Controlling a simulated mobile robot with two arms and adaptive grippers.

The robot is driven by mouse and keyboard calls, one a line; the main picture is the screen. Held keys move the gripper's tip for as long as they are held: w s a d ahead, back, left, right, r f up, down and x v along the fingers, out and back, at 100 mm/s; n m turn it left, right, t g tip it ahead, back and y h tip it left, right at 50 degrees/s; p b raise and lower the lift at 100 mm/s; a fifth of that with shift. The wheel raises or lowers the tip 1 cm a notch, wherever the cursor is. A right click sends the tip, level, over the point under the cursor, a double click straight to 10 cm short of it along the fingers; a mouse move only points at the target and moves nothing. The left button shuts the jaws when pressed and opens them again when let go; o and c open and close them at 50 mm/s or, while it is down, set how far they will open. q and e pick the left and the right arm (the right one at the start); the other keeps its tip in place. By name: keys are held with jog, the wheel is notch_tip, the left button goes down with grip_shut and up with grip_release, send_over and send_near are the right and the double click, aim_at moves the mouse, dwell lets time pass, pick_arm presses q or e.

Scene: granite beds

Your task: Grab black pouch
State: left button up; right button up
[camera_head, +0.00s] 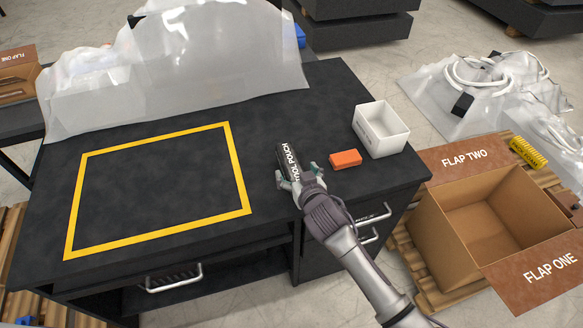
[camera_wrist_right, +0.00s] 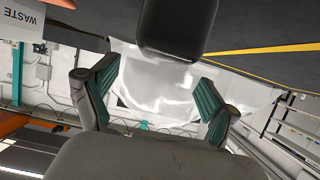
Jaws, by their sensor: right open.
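The black pouch (camera_head: 287,155), marked "TOOL POUCH" in white, stands on the dark desk (camera_head: 265,115) to the right of the yellow frame. My right gripper (camera_head: 298,174) is open at the pouch's near end, with its fingers on either side of it or just short of it. In the right wrist view, the pouch (camera_wrist_right: 178,28) shows as a dark rounded shape at the top, beyond the spread green-padded fingers (camera_wrist_right: 156,90). Whether the fingers touch it I cannot tell. My left gripper is not in view.
An orange block (camera_head: 345,159) and an open white bin (camera_head: 381,130) stand right of the pouch. An empty cardboard box (camera_head: 480,215) is open beyond the desk's right edge. Clear plastic sheeting (camera_head: 190,65) covers the back left. The yellow frame (camera_head: 240,180) encloses bare desk.

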aim_at(293, 164)
jog(key=shift+f+x, duration=0.2)
jog(key=shift+x, duration=2.5)
jog(key=shift+d, duration=0.2)
jog(key=shift+c, duration=0.3)
jog(key=c, duration=1.3)
jog(key=shift+r, duration=0.1)
jog(key=shift+c, duration=0.9)
